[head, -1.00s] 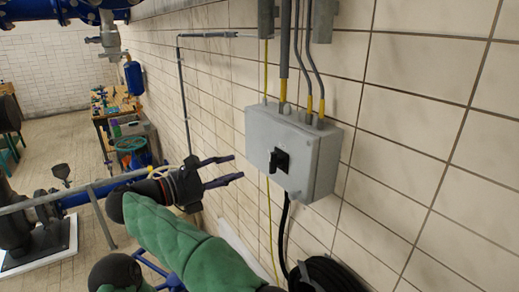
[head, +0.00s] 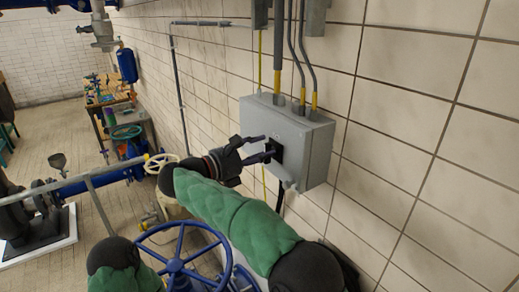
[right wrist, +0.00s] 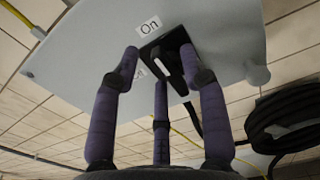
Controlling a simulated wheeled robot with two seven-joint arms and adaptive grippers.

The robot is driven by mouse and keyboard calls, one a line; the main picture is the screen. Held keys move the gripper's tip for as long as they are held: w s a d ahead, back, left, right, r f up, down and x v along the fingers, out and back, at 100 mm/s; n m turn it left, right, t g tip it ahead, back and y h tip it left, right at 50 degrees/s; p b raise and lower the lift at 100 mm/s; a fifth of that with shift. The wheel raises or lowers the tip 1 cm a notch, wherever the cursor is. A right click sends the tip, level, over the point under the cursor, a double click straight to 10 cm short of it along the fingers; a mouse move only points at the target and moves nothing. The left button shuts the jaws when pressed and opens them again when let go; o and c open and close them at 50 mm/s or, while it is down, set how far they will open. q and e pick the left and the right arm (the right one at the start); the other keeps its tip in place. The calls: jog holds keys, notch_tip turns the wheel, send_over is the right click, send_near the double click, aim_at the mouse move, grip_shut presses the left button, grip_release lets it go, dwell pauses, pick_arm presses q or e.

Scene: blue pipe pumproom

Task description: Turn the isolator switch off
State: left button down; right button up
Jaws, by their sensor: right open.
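The isolator switch (head: 278,150) is a black rotary handle on a black square plate, on the front of a grey wall box (head: 312,150). My right gripper (head: 267,149) is open, with its fingertips right at the switch in the head view. In the right wrist view, the switch (right wrist: 171,58) lies between the two outer fingers of the right gripper (right wrist: 160,60), with the third finger below. I cannot tell whether any finger touches it. An "On" label (right wrist: 149,27) sits beside the plate; a second label is partly hidden by a finger. My left gripper is out of view.
Conduits (head: 278,45) rise from the box top. A black coiled cable (right wrist: 285,118) hangs near the box. A blue handwheel (head: 180,250) stands below my right arm. A tiled wall (head: 400,150) runs behind the box, and bare tiles lie right of it.

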jog(key=shift+c, duration=0.3)
grip_shut()
